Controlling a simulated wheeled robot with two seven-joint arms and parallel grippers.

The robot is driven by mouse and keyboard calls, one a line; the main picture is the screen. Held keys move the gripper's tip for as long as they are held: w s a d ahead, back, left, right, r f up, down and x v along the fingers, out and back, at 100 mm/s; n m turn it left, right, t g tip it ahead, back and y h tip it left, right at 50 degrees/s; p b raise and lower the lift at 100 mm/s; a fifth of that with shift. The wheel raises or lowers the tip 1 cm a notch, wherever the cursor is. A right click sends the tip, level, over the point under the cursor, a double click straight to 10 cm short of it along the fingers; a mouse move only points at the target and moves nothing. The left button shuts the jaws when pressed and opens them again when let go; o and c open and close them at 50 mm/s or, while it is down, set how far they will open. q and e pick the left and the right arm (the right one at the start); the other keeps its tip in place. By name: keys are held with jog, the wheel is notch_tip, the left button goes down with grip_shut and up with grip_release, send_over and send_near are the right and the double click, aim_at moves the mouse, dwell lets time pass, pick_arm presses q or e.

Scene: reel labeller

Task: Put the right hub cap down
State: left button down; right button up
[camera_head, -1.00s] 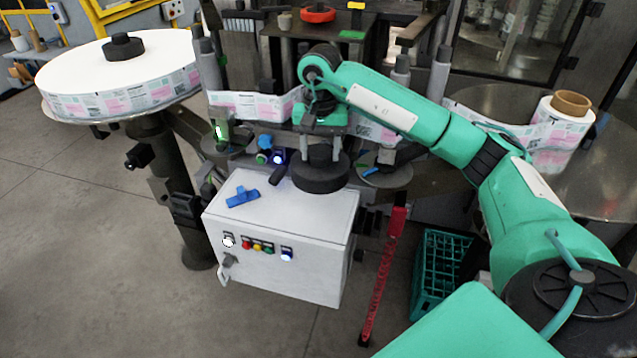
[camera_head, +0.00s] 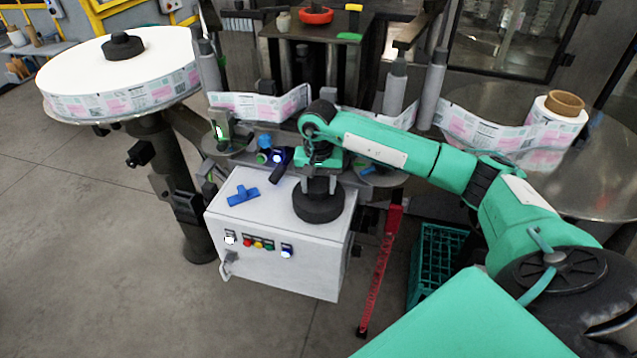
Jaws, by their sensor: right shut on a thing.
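The right hub cap (camera_head: 318,207) is a black round disc with a raised middle. It is at the right part of the white cabinet's top (camera_head: 275,215), and I cannot tell whether it touches the surface. My right gripper (camera_head: 319,186) points down and is shut on the hub cap's raised middle. Another black hub cap (camera_head: 122,46) sits on the large label reel (camera_head: 120,90) at the left. The reel at the right (camera_head: 556,125) shows a brown core and no cap. My left gripper is not in view.
A blue tool (camera_head: 243,195) lies on the cabinet top, left of the hub cap. Buttons (camera_head: 258,244) line the cabinet front. A red post (camera_head: 380,270) and a green crate (camera_head: 437,262) stand to the right. Label web (camera_head: 260,104) runs behind the cabinet.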

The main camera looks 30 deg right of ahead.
aim_at(318, 186)
jog(key=shift+f, duration=0.1)
jog(key=o, duration=1.1)
jog(key=shift+c, duration=0.2)
jog(key=shift+r, duration=0.25)
notch_tip(318, 186, up, 12)
jog(key=b, duration=0.4)
jog(key=shift+f, duration=0.1)
